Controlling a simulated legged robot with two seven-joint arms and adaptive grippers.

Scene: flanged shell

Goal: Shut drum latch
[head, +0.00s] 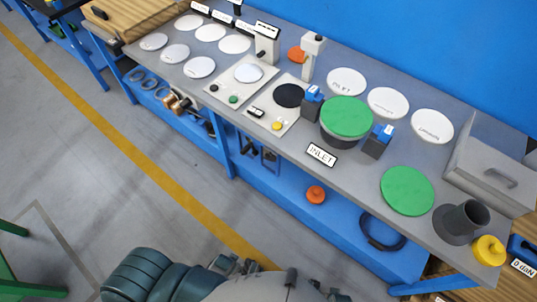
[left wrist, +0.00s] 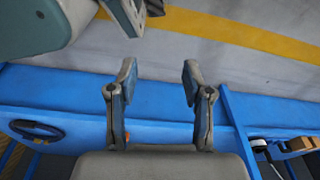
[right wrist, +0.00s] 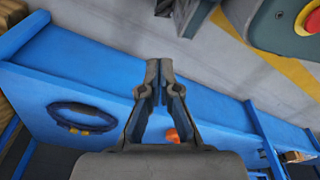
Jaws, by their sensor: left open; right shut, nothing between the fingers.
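A dark round drum (head: 340,139) with a green lid (head: 346,116) stands on the grey bench top. A dark block with a blue top (head: 312,100) stands at its left, and a similar one (head: 378,140) at its right. I cannot tell which part is the latch or how it stands. My left gripper (left wrist: 157,78) is open and empty, apart from the bench in its own wrist view. My right gripper (right wrist: 159,76) is shut on nothing in the right wrist view. The drum shows in neither wrist view.
An INLET label (head: 321,154) lies in front of the drum. A green disc (head: 407,191), a dark flanged shell (head: 462,221), a yellow part (head: 489,250) and a grey box (head: 490,172) are to the right. Two control panels (head: 236,82) (head: 274,118) stand left.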

